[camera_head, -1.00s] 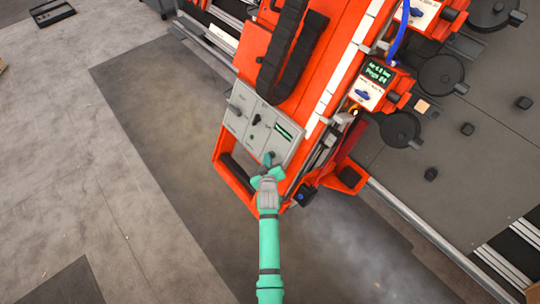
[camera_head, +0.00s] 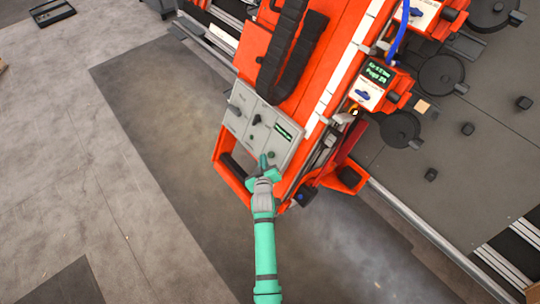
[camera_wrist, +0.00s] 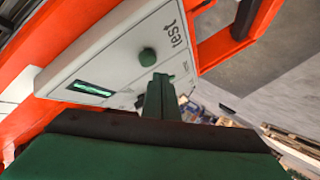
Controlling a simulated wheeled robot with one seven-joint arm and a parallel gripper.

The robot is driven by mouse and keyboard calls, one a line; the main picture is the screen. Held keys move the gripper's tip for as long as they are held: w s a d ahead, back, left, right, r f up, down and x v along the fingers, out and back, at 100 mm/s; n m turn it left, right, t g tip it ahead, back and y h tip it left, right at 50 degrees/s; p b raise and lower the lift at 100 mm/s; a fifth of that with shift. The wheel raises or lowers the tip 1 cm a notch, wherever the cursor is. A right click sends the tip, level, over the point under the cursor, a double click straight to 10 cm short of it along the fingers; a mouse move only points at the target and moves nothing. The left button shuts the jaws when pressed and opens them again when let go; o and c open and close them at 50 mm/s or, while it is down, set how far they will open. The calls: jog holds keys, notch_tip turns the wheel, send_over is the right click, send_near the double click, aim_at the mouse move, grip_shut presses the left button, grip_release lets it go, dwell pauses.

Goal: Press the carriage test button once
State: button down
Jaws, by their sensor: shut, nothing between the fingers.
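The grey control panel (camera_head: 239,113) is fixed to the orange carriage (camera_head: 312,62). A round green button (camera_head: 272,154) sits near the panel's lower end. In the wrist view the same button (camera_wrist: 147,57) stands next to the printed word "test", with a lit green display (camera_wrist: 92,89) lower left. My green gripper (camera_head: 264,164) is at the panel's lower end, its fingers together and empty. In the wrist view the fingertips (camera_wrist: 160,78) show just below and right of the button. A small gap shows between them there; the exact depth is hard to tell.
An orange handle frame (camera_head: 232,178) surrounds the panel's lower end. A black cable chain (camera_head: 290,55) runs over the carriage above the panel. A lit box (camera_head: 373,80) and dark round discs stand to the right.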

jog(key=shift+s+a+r, duration=0.55)
jog(key=shift+s+a, duration=0.05)
jog(key=shift+a, duration=0.2)
jog(key=shift+s+a+r, duration=0.5)
jog(key=shift+s+a, duration=0.05)
jog(key=shift+a, duration=0.2)
jog(key=s+m, duration=0.2)
jog(key=s, duration=2.5)
jog(key=s+r+m+t, duration=0.2)
jog(key=s+r, duration=1.3)
jog(key=s, duration=0.3)
jog(key=shift+s+d+r+m+y, duration=0.4)
